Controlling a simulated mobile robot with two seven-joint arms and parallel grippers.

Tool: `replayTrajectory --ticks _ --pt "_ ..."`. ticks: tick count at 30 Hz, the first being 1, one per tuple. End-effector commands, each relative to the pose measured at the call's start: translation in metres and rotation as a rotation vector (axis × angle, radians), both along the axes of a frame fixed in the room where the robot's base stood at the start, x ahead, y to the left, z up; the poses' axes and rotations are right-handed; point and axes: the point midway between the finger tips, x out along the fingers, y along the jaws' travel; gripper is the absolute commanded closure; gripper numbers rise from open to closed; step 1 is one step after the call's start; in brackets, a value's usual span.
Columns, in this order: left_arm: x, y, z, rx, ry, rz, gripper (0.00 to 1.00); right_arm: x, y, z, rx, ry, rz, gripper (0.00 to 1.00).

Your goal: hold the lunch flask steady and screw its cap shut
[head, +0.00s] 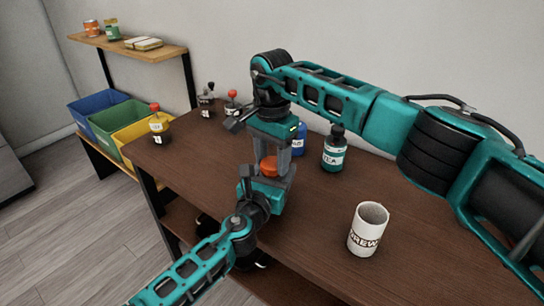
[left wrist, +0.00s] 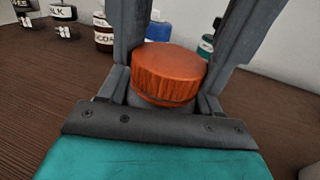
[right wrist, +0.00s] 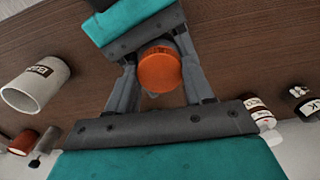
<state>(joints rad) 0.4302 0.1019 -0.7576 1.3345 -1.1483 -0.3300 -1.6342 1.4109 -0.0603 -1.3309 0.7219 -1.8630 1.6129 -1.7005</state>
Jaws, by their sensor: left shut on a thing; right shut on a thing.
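The lunch flask shows its orange cap (head: 269,166) near the table's front edge, between my two grippers. In the left wrist view the ribbed cap (left wrist: 170,72) sits upright on the grey flask body (left wrist: 150,102), little of which shows. My left gripper (head: 266,184) comes from the front and is shut on the flask body, below the cap. My right gripper (head: 271,157) comes from above and behind and is shut on the cap. The right wrist view shows the cap (right wrist: 160,68) between its fingers. I cannot tell whether the cap is fully seated.
A white mug (head: 366,232) stands right of the flask on the brown table (head: 310,215). Several small bottles stand at the far left, one with a red top (head: 158,123). Coloured bins (head: 92,113) are beyond.

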Motion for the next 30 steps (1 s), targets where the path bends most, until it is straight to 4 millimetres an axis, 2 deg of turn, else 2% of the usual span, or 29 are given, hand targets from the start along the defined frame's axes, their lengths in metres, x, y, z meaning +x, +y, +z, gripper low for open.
replayTrajectory --ticks 6,15,16,24,30 --pt "0.0003 0.0007 -0.0004 -0.001 0.001 0.002 1.0 -0.0001 -0.0003 0.0 -0.001 0.001 -0.206 0.85" --pt "0.0004 0.0008 -0.0005 -0.001 0.001 0.002 1.0 -0.0003 -0.0002 -0.0001 0.0 0.001 -0.23 0.85" --pt "0.0004 0.0008 -0.0005 -0.001 0.001 0.002 1.0 -0.0003 -0.0002 -0.0001 0.0 0.001 -0.23 0.47" --pt "0.0004 0.0008 -0.0005 0.0 0.001 0.002 1.0 -0.0001 -0.0002 -0.0002 0.0 0.001 -0.228 0.23" --pt "0.0003 0.0007 -0.0004 0.0 0.001 0.002 1.0 -0.0001 -0.0002 0.0 0.001 0.001 -0.228 0.23"
